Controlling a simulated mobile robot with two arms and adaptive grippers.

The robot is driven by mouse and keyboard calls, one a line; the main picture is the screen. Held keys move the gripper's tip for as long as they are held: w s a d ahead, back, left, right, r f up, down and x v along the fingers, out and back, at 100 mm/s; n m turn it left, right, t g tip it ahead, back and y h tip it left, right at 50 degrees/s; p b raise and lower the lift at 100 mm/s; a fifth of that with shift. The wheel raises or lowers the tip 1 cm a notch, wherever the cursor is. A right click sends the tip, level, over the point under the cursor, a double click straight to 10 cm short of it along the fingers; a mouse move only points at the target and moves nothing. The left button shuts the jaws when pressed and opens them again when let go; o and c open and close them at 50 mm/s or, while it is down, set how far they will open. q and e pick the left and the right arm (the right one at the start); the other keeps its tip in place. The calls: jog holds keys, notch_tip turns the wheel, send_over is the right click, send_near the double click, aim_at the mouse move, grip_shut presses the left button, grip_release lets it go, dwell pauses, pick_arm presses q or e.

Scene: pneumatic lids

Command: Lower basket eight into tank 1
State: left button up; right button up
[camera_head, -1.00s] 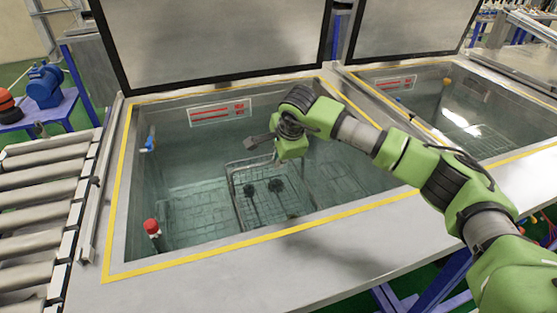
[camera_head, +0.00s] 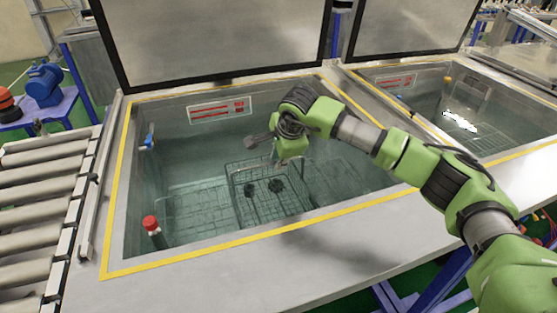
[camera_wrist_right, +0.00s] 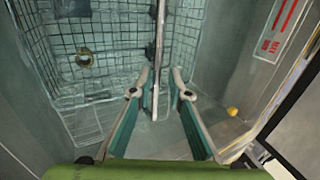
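A wire basket (camera_head: 234,200) with two dark round parts sits low in the near tank (camera_head: 185,248), apparently in the water. I cannot read a number on the basket or tank. My right arm reaches over this tank from the right, and its wrist hides part of the basket's far side. In the right wrist view my right gripper (camera_wrist_right: 162,84) has its two fingers apart, on either side of the basket's upright metal bar (camera_wrist_right: 159,40). A gap shows beside the bar. The basket mesh (camera_wrist_right: 98,72) and one part (camera_wrist_right: 84,58) show below. My left gripper is not in view.
A raised lid (camera_head: 215,40) stands behind the near tank. A second tank (camera_head: 440,125) lies to the right. A red-capped fitting (camera_head: 151,223) and a blue fitting (camera_head: 149,138) are at the near tank's left side. A roller conveyor (camera_head: 40,215) runs along the left.

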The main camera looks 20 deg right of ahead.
jog(key=shift+s, duration=0.15)
jog(key=shift+s+f, duration=0.1)
jog(key=shift+f, duration=0.15)
jog(key=s+r+p, duration=0.2)
jog(key=r+p, duration=0.1)
jog(key=r, duration=0.8)
jog(key=s+r+p, duration=0.3)
jog(key=r+p, duration=0.1)
jog(key=r, duration=0.8)
jog(key=shift+d+r, duration=0.15)
jog(key=shift+s, duration=0.1)
